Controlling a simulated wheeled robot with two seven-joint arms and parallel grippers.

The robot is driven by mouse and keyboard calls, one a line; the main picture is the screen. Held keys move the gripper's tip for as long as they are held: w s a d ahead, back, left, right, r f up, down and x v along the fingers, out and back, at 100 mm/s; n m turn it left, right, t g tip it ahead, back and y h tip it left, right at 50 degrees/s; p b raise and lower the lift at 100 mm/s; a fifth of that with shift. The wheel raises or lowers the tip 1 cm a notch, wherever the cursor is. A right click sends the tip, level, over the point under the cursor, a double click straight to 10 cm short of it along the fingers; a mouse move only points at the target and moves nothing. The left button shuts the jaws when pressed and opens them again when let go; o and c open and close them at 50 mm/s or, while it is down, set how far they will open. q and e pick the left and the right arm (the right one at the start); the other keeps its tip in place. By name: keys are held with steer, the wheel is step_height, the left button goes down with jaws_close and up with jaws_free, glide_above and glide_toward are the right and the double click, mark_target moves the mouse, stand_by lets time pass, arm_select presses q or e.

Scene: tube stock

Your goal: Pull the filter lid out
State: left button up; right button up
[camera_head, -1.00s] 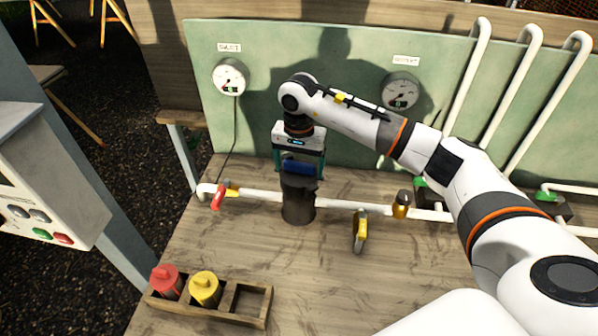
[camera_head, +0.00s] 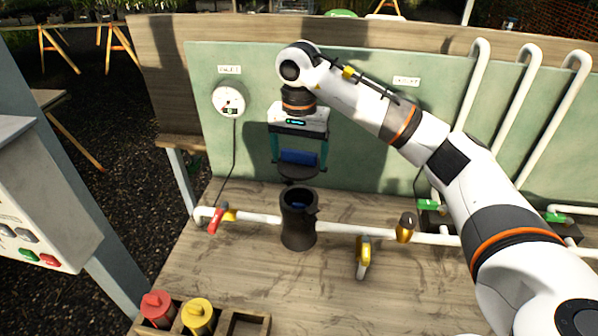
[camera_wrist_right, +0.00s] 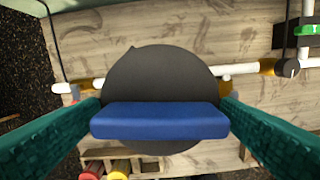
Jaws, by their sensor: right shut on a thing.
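The filter lid (camera_head: 298,171) is a dark disc with a blue grip bar (camera_head: 299,157) on top. My right gripper (camera_head: 298,160) is shut on the blue bar and holds the lid above the filter housing (camera_head: 298,230), apart from it. The housing is a dark upright cylinder on the white pipe, with its top open and something blue inside. In the right wrist view the lid (camera_wrist_right: 160,75) lies below the blue bar (camera_wrist_right: 160,121), which sits between the two green fingers. My left gripper is not in view.
A wooden tray (camera_head: 236,333) at the front left holds a red canister (camera_head: 158,309) and a yellow canister (camera_head: 199,317). A red-handled valve (camera_head: 216,220) and yellow-handled valves (camera_head: 363,258) sit along the white pipe.

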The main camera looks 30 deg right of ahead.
mark_target(299, 151)
steer(key=shift+r, duration=0.3)
steer(key=shift+r, duration=0.15)
steer(key=shift+r+p, duration=1.7)
steer(key=shift+r, duration=0.65)
